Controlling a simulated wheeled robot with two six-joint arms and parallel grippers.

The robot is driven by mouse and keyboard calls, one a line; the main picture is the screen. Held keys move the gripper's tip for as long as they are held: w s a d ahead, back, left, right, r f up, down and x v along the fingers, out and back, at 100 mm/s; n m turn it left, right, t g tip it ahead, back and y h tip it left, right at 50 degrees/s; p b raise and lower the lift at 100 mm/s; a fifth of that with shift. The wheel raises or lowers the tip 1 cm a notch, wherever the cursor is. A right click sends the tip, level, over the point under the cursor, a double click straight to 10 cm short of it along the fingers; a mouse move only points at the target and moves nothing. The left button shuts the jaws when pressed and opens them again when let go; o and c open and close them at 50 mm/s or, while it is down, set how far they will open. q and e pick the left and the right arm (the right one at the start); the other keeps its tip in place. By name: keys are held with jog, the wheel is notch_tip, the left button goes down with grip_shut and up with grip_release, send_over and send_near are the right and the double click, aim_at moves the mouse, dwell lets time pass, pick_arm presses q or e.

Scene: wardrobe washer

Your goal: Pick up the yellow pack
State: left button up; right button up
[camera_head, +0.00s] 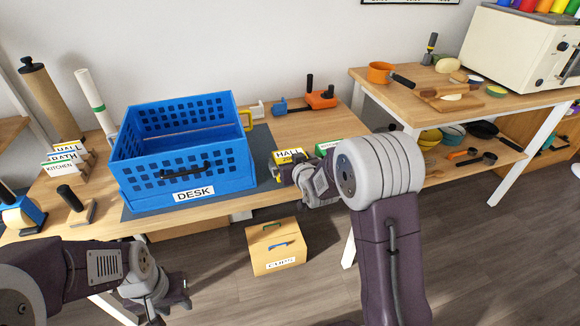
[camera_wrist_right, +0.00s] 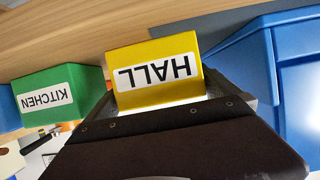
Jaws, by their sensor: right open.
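The yellow pack labelled HALL (camera_head: 289,156) stands on the desk, to the right of the blue crate. It also shows in the right wrist view (camera_wrist_right: 157,62), upside down, straight ahead of the fingers. My right gripper (camera_head: 284,174) is open at the near side of the yellow pack. In the wrist view its dark fingers (camera_wrist_right: 180,104) overlap the pack's lower edge in the picture; I cannot tell if they touch it. My left gripper (camera_head: 172,302) hangs low in front of the desk at the left, with nothing seen in it; its opening is unclear.
The blue DESK crate (camera_head: 185,185) stands close on the left of the yellow pack. A green KITCHEN pack (camera_head: 327,147) stands on the right, also in the wrist view (camera_wrist_right: 62,95). A cardboard box (camera_head: 277,247) is below the desk edge.

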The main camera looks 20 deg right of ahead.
aim_at(290, 155)
jog(key=shift+w+f, duration=0.1)
jog(key=shift+w, duration=0.1)
jog(key=shift+s, duration=0.1)
jog(key=shift+c, duration=0.3)
jog(key=c, duration=1.2)
jog(key=shift+r+p, duration=1.05)
jog(key=shift+r, duration=1.5)
jog(key=shift+c, duration=0.2)
jog(key=s+d+r+p, duration=0.2)
jog(key=d+r, duration=0.1)
jog(key=d, duration=0.2)
jog(key=s+d+r+p, duration=0.2)
jog(key=s+d+r, duration=0.1)
jog(key=d, duration=0.2)
jog(key=shift+d, duration=0.3)
jog(key=shift+w+r, duration=0.1)
